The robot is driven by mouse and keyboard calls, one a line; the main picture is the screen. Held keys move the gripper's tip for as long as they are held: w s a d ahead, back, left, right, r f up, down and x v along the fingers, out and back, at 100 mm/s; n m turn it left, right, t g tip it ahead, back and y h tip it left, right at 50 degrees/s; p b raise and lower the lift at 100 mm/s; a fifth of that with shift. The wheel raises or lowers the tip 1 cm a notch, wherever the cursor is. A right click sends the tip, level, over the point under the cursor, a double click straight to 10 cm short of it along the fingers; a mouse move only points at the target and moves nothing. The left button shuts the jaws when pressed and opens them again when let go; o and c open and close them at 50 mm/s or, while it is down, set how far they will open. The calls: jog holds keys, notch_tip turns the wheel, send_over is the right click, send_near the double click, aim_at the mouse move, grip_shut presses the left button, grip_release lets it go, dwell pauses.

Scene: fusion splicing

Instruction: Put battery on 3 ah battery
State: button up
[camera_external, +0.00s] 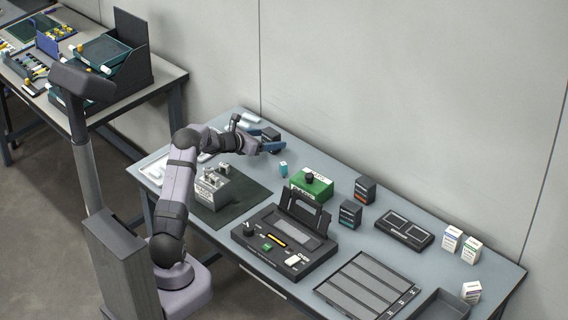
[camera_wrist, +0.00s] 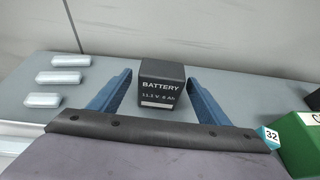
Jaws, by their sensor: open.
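A black battery (camera_wrist: 160,82), printed "BATTERY 11.1 V" with a capacity that looks like 6 or 8 Ah, stands upright in the wrist view. My gripper (camera_wrist: 160,76) is open, with one blue finger on each side of it; I cannot tell whether either finger touches it. In the external view my gripper (camera_external: 262,142) is at the table's back left, beside this dark battery (camera_external: 270,132). Two more dark blocks, one farther back (camera_external: 365,188) and one nearer (camera_external: 350,213), stand right of the green box. Their labels are too small to read, so I cannot identify a 3 Ah battery.
A green box (camera_external: 312,183) and a small teal item (camera_external: 283,169) stand right of my gripper. Several pale cylinders (camera_wrist: 58,77) lie left of it. The black splicer (camera_external: 285,242), slotted tray (camera_external: 367,287) and metal device (camera_external: 210,188) occupy the table's front.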

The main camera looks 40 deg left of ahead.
aim_at(271, 131)
jog(key=shift+w+f, duration=0.25)
jog(key=shift+w, duration=0.35)
jog(key=c, duration=1.5)
jog(key=shift+r+p, duration=0.55)
jog(key=shift+r, duration=4.55)
